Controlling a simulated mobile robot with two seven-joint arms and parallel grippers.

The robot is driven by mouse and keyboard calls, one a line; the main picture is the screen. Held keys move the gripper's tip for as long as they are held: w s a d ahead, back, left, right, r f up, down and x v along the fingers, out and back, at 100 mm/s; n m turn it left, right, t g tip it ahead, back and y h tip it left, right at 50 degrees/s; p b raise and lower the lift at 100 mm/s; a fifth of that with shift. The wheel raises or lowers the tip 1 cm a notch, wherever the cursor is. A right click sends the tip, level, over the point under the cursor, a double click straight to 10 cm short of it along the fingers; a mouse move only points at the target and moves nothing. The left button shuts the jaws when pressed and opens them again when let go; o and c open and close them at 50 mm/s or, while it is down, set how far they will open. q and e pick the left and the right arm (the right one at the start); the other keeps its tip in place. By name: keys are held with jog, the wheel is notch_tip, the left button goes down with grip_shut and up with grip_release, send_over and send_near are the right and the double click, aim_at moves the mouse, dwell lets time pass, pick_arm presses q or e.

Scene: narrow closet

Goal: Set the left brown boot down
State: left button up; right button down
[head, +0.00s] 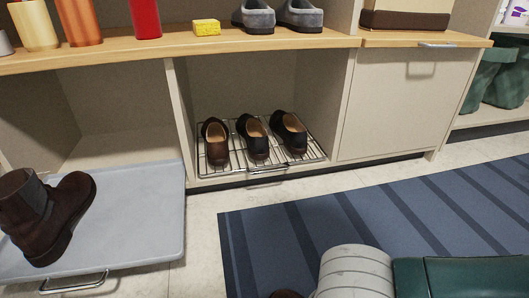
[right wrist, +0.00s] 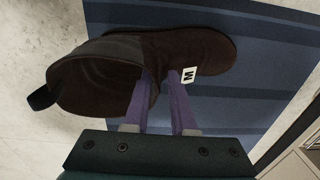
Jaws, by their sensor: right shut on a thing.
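A dark brown boot (right wrist: 200,48) is in my right gripper (right wrist: 161,85). The two purple fingers are shut on the side of its shaft, one of them partly hidden at the shaft. The boot's opening faces the lower left of the right wrist view and its toe points right. A white tag with an M shows beside the fingers. In the head view only a sliver of brown (head: 287,294) shows at the bottom edge. Another dark brown boot (head: 62,220) stands upright on a grey tray (head: 140,200) at the left. My left gripper is out of view.
The tray has bare room right of its boot. A wire rack (head: 220,172) in the middle cubby holds several dark shoes. A blue striped rug (head: 400,225) covers the floor at right. A closed drawer front (head: 395,105) stands beside the rack.

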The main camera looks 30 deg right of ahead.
jog(key=c, duration=1.2)
grip_release()
jog(key=shift+w+f, duration=0.1)
jog(key=o, duration=0.5)
jog(key=shift+c, duration=0.2)
